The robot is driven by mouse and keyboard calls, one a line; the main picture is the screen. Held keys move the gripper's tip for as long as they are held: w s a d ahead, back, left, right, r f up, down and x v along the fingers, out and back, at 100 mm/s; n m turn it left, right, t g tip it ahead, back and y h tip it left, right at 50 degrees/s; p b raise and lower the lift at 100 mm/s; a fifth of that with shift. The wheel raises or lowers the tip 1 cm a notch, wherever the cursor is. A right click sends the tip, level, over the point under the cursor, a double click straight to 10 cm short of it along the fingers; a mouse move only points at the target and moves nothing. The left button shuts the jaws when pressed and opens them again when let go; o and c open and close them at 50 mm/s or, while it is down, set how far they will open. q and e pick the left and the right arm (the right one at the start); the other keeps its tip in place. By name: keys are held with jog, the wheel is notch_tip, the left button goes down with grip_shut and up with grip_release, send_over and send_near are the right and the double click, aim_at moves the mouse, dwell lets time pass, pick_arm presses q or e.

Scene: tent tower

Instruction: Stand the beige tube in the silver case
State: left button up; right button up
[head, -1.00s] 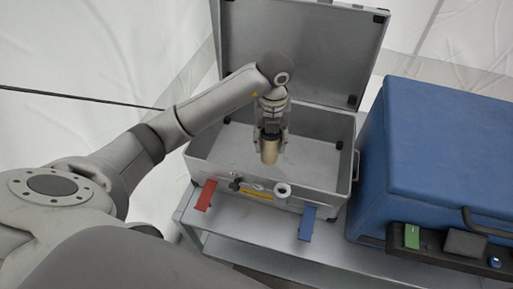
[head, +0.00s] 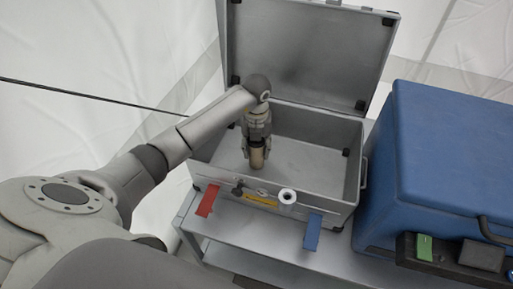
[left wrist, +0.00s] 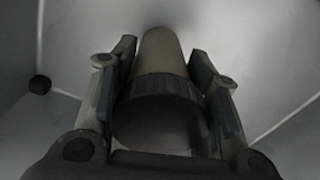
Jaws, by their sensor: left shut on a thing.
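The silver case (head: 318,183) stands open on a grey shelf unit, its lid raised at the back. My left gripper (head: 257,150) reaches down into the case, in its left half. It is shut on the beige tube (head: 257,158), which is upright with its lower end pointing at the case floor. In the left wrist view the tube (left wrist: 160,52) sits between the two fingers, its dark cap toward the camera. I cannot tell for sure whether the tube's lower end touches the floor. My right gripper is not in view.
A large blue case (head: 450,160) stands close on the right. A red latch (head: 208,200) and a blue latch (head: 312,232) hang at the silver case's front, with a white ring-shaped fitting (head: 288,197) between them. The right half of the silver case is empty.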

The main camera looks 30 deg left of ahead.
pick_arm(q)
jog(key=shift+f, duration=0.1)
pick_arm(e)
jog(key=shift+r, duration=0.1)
pick_arm(q)
jog(key=o, duration=1.2)
jog(key=shift+o, duration=0.2)
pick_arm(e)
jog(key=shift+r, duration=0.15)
pick_arm(q)
notch_tip(320, 180, up, 8)
jog(key=shift+f+p, duration=0.1)
jog(key=shift+p, duration=0.65)
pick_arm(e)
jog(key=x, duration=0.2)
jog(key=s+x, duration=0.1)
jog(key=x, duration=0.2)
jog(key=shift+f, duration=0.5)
